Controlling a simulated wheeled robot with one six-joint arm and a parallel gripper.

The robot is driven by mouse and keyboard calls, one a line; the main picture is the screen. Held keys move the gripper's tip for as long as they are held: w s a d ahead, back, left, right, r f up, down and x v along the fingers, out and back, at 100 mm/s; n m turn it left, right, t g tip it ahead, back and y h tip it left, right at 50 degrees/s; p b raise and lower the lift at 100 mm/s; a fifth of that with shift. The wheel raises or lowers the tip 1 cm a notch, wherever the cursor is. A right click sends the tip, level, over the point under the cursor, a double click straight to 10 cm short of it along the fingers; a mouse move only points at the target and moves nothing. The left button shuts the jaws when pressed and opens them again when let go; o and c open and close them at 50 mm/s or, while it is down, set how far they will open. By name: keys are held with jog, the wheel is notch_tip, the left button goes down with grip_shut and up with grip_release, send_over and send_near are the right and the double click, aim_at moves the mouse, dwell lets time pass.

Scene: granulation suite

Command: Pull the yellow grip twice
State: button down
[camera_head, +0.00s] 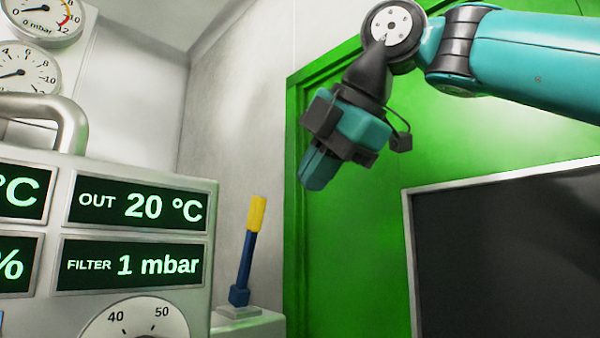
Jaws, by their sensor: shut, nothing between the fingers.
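The yellow grip (257,214) is the top part of a lever with a blue shaft (246,260). The lever stands nearly upright, its top tilted slightly to the right, on a small pale base plate (238,312) on a light ledge. My gripper (312,180) hangs from the teal arm, above and to the right of the yellow grip in the picture, pointing down and to the left. Its fingers are together with nothing between them. It is apart from the grip. How far they are apart in depth is hard to tell.
A metal cabinet with green-lit displays (135,208), a dial (135,318) and a handle (68,118) stands at left. Round gauges (40,20) are above it. A green door (340,230) is behind my gripper. A dark framed panel (510,250) stands at lower right.

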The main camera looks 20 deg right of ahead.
jog(key=p+v, duration=0.1)
jog(key=v, duration=0.2)
jog(key=shift+p, duration=0.4)
notch_tip(320, 180, down, 22)
jog(key=s+a+m+g, duration=0.2)
jog(key=m+g, duration=0.3)
jog(key=m, duration=0.4)
jog(key=s+f+m+g, duration=0.1)
jog(key=s+f+m, duration=0.2)
jog(key=s+f, duration=0.2)
jog(key=s+d+f+m+g, duration=0.1)
jog(key=s+f+m, duration=0.3)
jog(key=f, duration=0.7)
jog(key=shift+s+d+f+g, duration=0.25)
jog(key=shift+s+d+g, duration=0.15)
jog(key=shift+s, duration=0.1)
jog(key=shift+a, duration=0.1)
